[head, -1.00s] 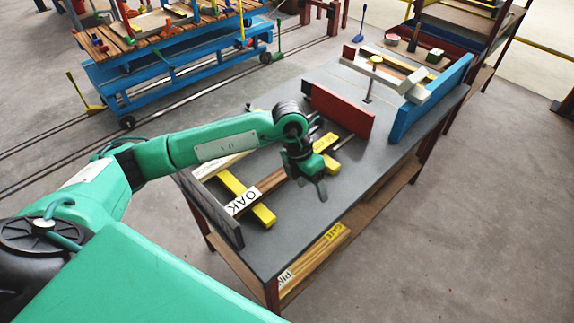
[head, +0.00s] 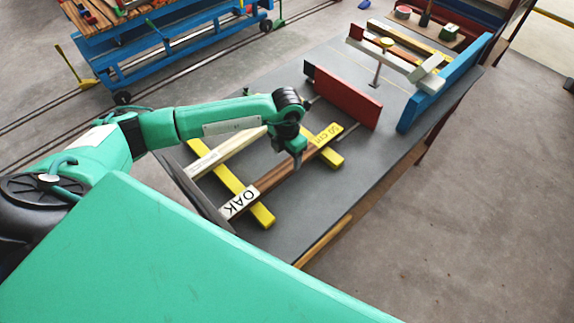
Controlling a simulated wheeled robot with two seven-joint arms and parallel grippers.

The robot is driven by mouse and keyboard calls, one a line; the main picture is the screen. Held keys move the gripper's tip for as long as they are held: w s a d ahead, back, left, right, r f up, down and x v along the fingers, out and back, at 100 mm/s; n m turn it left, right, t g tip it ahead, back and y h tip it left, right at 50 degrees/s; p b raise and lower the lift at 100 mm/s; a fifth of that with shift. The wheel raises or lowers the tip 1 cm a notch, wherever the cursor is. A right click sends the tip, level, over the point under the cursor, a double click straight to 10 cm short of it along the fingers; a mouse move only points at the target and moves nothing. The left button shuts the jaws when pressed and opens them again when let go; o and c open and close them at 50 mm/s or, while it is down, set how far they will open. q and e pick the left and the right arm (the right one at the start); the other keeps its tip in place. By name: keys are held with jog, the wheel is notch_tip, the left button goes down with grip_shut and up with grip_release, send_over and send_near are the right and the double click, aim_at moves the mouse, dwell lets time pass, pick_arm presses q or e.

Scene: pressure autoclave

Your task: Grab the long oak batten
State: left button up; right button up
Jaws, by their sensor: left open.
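The long oak batten (head: 268,183) is brown, with a white OAK label on its near end. It lies on the dark bench top across two yellow bars, a near one (head: 262,213) and a far one (head: 333,157). My left gripper (head: 298,163) is open and points down over the middle of the batten. Its fingers hide a part of the batten; I cannot tell whether they touch it. A paler batten (head: 228,150) lies to the left of the oak one, partly behind my left arm. My right gripper is not in view.
A red plate (head: 345,98) stands beyond the battens, and a dark plate (head: 197,195) stands at the near end. A blue board (head: 445,85) and a pale clamp-like piece (head: 385,55) are farther back. The bench's right side is clear. A blue cart (head: 170,50) stands at the back left.

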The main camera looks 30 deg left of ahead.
aim_at(287, 166)
pick_arm(q)
jog(key=shift+f+p, duration=0.6)
jog(key=shift+p, duration=0.1)
notch_tip(287, 166, down, 4)
jog(key=shift+w+a+r+p, duration=0.1)
jog(key=shift+w+p, duration=0.05)
jog(key=shift+p, duration=0.45)
jog(key=shift+c, duration=1)
jog(key=c, duration=1.1)
jog(key=shift+c, duration=0.5)
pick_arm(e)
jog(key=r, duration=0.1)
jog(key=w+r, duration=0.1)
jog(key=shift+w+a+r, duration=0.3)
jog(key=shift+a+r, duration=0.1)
pick_arm(q)
jog(key=shift+r, duration=0.1)
